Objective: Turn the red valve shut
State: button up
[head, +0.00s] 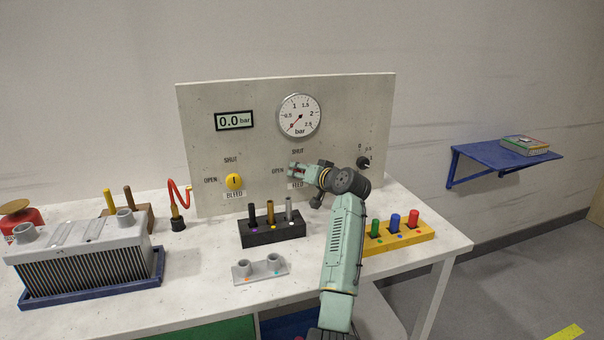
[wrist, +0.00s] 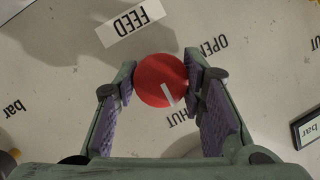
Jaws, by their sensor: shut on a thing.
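The red valve (wrist: 155,78) is a round red knob with a white pointer line, between my gripper's two fingers in the wrist view. My gripper (wrist: 161,72) is shut on it, one finger at each side. The white line points down and slightly right, toward the partly hidden SHUT label (wrist: 186,115). The OPEN label (wrist: 213,46) is at the right and the FEED label (wrist: 132,19) above, both upside down. In the head view my gripper (head: 297,171) is at the panel (head: 345,110), above the FEED label, and largely hides the valve.
The gauge (head: 299,115) has its needle near zero, and the display (head: 234,120) reads 0.0 bar. A yellow BLEED valve (head: 234,181) is left on the panel. A black peg block (head: 272,230) and a yellow peg block (head: 400,237) stand on the bench below.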

jog(key=o, duration=1.2)
jog(key=v, duration=1.2)
